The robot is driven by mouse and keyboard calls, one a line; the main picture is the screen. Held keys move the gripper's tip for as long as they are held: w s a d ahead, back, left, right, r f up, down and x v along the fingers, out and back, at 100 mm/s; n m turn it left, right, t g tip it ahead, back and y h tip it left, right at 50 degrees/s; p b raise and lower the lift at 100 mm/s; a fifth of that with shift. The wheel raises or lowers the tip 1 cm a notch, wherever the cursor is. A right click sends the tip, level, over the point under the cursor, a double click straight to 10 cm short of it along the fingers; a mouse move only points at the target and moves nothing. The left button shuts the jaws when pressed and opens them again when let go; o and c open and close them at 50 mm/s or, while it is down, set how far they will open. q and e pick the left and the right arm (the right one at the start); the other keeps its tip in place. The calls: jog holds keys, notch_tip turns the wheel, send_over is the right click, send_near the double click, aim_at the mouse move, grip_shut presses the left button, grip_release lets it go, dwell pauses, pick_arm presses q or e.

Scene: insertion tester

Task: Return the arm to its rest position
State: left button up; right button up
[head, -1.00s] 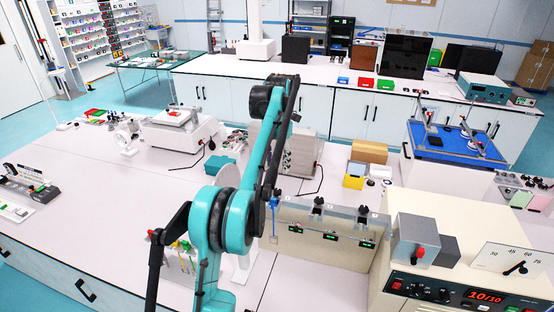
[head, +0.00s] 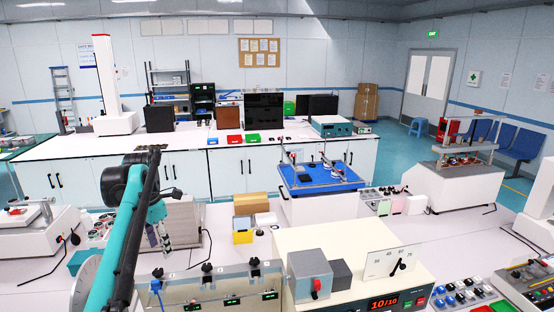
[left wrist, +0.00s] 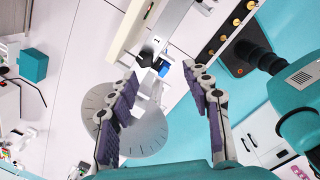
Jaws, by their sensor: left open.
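My left arm, teal and black, rises from the lower left of the head view and bends at a dark joint. My left gripper (head: 162,245) hangs at its end, above the bench and behind the panel. In the left wrist view the gripper (left wrist: 163,82) has its two purple-padded fingers spread wide with nothing held between them. Beyond the fingers are a round grey dial plate (left wrist: 145,128) and a small blue piece (left wrist: 163,69). My right gripper is not in view.
A panel with black knobs and green displays (head: 215,283) stands at the front. Right of it is a cream instrument (head: 350,245) reading 10/10. A blue-topped platform (head: 318,178), a yellow box (head: 242,236) and a cardboard-coloured box (head: 250,203) stand behind. Some bench is free at right.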

pick_arm(q)
jog(key=s+d+f+m+t+b, duration=0.2)
jog(key=s+d+f+m+b, duration=0.4)
jog(key=s+f+m, duration=0.3)
jog(key=s+d+f+m+t+b, duration=0.2)
jog(key=s+d+f+m+b, duration=0.4)
jog(key=f, duration=0.8)
jog(key=s+d+f+m+t+b, duration=0.2)
jog(key=s+d+f+m+b, duration=0.4)
jog(key=s+f+m, duration=0.6)
jog(key=m+b, duration=0.1)
jog(key=m, duration=0.1)
jog(key=shift+s+f+m+b, duration=0.2)
jog(key=shift+f+m+b, duration=0.1)
jog(key=shift+b, duration=0.1)
